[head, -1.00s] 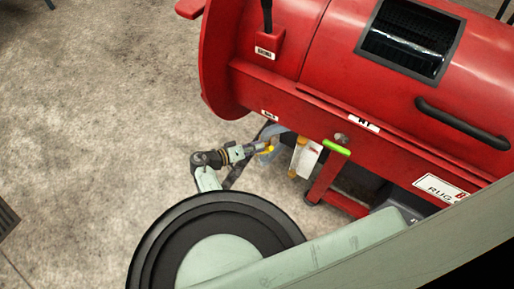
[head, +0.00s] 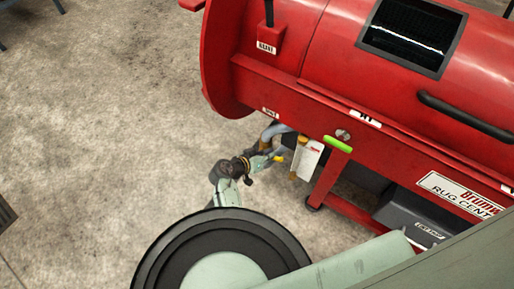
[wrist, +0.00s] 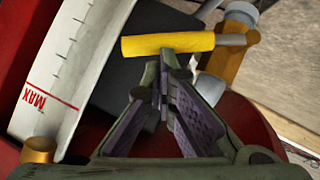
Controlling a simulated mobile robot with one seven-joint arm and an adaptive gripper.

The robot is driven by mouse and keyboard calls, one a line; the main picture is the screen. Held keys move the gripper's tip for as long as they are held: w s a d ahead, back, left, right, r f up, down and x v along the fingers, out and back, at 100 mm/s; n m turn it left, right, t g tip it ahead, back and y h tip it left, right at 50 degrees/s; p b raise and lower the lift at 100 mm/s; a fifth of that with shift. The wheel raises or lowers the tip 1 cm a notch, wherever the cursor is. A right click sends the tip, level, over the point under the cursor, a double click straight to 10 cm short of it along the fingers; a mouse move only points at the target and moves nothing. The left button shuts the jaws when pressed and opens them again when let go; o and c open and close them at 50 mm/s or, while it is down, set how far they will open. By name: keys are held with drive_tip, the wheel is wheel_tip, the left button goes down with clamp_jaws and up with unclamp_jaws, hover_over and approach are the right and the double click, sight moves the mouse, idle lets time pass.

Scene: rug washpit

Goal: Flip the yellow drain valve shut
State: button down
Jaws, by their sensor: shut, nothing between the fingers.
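The yellow drain valve handle (wrist: 168,44) lies nearly level across the upper middle of the wrist view. Its right end joins a short grey metal stem (wrist: 236,39). My gripper (wrist: 162,78) is shut and empty, its fingertips just below the middle of the handle in that picture. I cannot tell whether they touch it. In the head view the handle is a small yellow spot (head: 279,158) under the red machine's near edge, with my gripper (head: 268,163) right at it, partly hiding it.
A white sight gauge (wrist: 66,70) marked MAX stands left of the handle, and a brass fitting (wrist: 228,62) is right of it. The red rug centrifuge (head: 320,60) overhangs the spot. A green-handled lever (head: 337,144) is to the right. Concrete floor (head: 90,130) is open at left.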

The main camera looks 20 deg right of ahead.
drive_tip(key=shift+s+d+f+m+t+y+b, duration=0.3)
drive_tip(key=shift+s+f+m+t+y+b, duration=0.1)
drive_tip(key=shift+f+b, duration=0.3)
drive_tip(key=shift+s+d+f+m+t+y+b, duration=0.25)
drive_tip(key=shift+s+d+f+m+b, duration=0.1)
drive_tip(key=shift+f+b, duration=0.3)
drive_tip(key=shift+s+d+f+m+t+y+b, duration=0.35)
drive_tip(key=shift+f+b, duration=0.2)
drive_tip(key=shift+b, duration=0.2)
drive_tip(key=shift+s, duration=0.1)
